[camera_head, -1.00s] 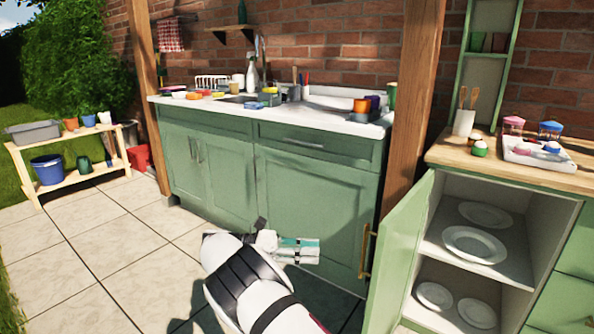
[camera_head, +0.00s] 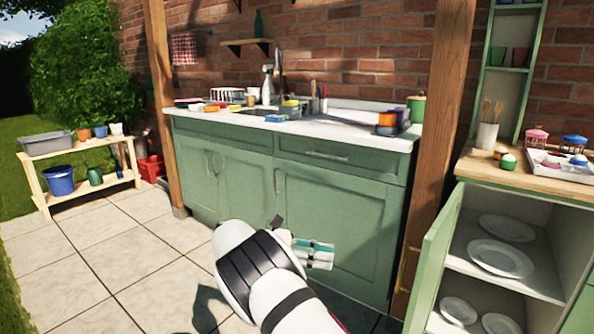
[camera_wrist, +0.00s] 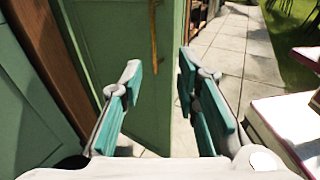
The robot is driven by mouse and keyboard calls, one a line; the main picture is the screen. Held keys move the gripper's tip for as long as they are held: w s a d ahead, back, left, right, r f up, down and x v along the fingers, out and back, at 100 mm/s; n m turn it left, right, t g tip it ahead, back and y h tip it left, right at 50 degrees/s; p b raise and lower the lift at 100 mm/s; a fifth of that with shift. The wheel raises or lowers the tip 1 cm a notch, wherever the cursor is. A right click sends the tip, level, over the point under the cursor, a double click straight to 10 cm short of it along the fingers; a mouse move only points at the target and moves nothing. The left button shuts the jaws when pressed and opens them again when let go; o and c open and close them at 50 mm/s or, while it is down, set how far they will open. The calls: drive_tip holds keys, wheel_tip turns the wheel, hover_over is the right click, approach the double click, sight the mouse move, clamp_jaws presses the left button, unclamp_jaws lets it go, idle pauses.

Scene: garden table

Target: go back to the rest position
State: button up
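My gripper (camera_head: 314,254) is in front of the green sink cabinet (camera_head: 340,225) in the head view, with my white arm reaching up from the bottom. In the wrist view my gripper (camera_wrist: 158,85) has its two teal-padded fingers apart with nothing between them. Beyond the fingers is a green door (camera_wrist: 125,60) with a brass handle (camera_wrist: 153,35). No object is held.
The right cabinet's green door (camera_head: 432,262) stands open, showing white plates (camera_head: 499,258) on its shelves. A wooden post (camera_head: 445,130) stands between the cabinets. A wooden rack (camera_head: 90,200) stands at the left. The tiled floor (camera_head: 110,260) at left is clear.

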drive_tip(key=s+d+r+m+g+y, duration=0.2)
drive_tip(key=s+d+r+m+y, duration=0.3)
drive_tip(key=d+r, duration=0.55)
drive_tip(key=s+d+r+m+y, duration=0.2)
drive_tip(key=s+d+r+y, duration=0.1)
drive_tip(key=s, duration=0.3)
drive_tip(key=s+d+r+m+y, duration=0.1)
drive_tip(key=s+d+r+y, duration=0.1)
drive_tip(key=s+r, duration=0.35)
drive_tip(key=s+m+t+y, duration=0.2)
drive_tip(key=s+m+y, duration=0.25)
drive_tip(key=s, duration=1.35)
drive_tip(key=s+a+f+m+t+y, duration=0.2)
drive_tip(key=s+f+m+t, duration=0.3)
drive_tip(key=s, duration=0.7)
wheel_tip(320, 180, up, 29)
drive_tip(key=n+t+p, duration=0.1)
drive_tip(key=p, duration=2.8)
drive_tip(key=shift+t, duration=0.3)
